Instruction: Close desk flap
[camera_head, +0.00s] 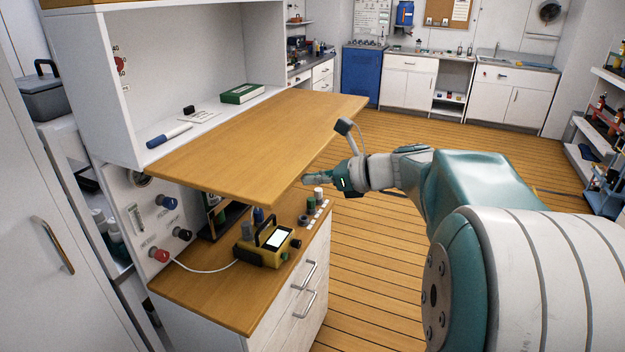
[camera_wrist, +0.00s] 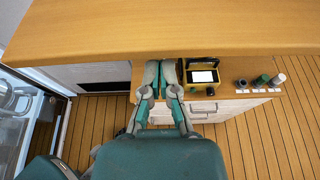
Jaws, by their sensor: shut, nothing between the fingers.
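The desk flap (camera_head: 265,137) is a wooden board that stands out level from the white cabinet, open above the lower worktop. In the wrist view the flap (camera_wrist: 180,28) spans the top of the picture as a broad wooden band. My gripper (camera_head: 308,178) is just beyond the flap's front edge, at its right part and a little below its top. In the wrist view my gripper (camera_wrist: 160,68) has its fingers together and empty, their tips close to the flap's edge. Whether they touch it cannot be told.
A marker (camera_head: 169,135), a card and a green box (camera_head: 242,93) lie in the cabinet behind the flap. A yellow meter (camera_head: 268,243) and several small bottles stand on the lower worktop (camera_head: 195,280). The wooden floor (camera_head: 370,250) to the right is clear.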

